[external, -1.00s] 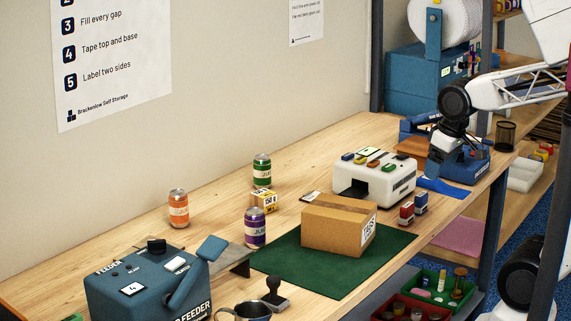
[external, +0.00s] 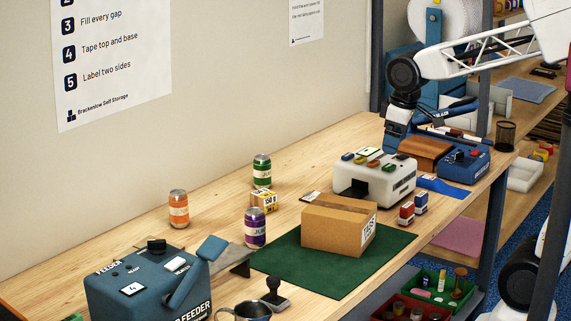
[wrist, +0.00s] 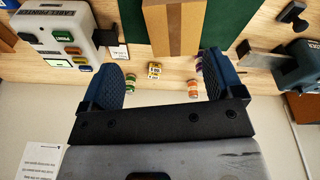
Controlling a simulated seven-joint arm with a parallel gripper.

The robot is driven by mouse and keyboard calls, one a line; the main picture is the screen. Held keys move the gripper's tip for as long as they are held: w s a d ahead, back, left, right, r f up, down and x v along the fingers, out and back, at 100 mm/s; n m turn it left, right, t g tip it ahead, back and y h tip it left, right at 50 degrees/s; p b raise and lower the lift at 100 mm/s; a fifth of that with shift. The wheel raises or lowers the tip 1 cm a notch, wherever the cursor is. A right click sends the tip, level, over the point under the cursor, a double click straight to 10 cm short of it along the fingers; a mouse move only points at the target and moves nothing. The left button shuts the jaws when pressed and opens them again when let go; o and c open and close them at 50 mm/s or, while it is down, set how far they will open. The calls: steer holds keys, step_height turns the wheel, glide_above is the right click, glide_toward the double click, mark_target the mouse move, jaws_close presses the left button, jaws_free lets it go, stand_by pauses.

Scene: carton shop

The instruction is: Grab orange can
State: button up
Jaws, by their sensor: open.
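The orange can (external: 178,210) stands upright on the wooden bench near the wall, left of the other cans. It also shows in the wrist view (wrist: 193,88), small and far off, beside the right finger. My gripper (wrist: 160,65) is open and empty, with both dark blue fingers in view. In the external view my gripper (external: 393,140) hangs above the bench beyond the white label printer, far to the right of the can. Its fingertips are hard to make out there.
A green can (external: 262,171), purple can (external: 255,228) and small yellow box (external: 264,202) stand right of the orange can. A carton (external: 330,228) sits on a green mat (external: 375,263). The label printer (external: 372,180) and blue feeder (external: 140,290) flank them. Bench around the orange can is clear.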

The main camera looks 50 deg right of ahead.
steer(key=w+a+r+n, duration=0.1)
steer(key=w+a+n, duration=0.2)
steer(key=w, duration=1)
steer(key=n+g, duration=0.2)
steer(key=n, duration=1)
glide_toward(177, 193)
steer(key=f, duration=0.5)
steer(key=shift+d+f, duration=0.25)
steer(key=shift+w+a+f, duration=0.15)
steer(key=shift+w+a, duration=0.05)
steer(key=shift+w, duration=0.05)
steer(key=shift+f, duration=0.1)
steer(key=shift+f, duration=1.2)
steer(key=shift+f, duration=0.1)
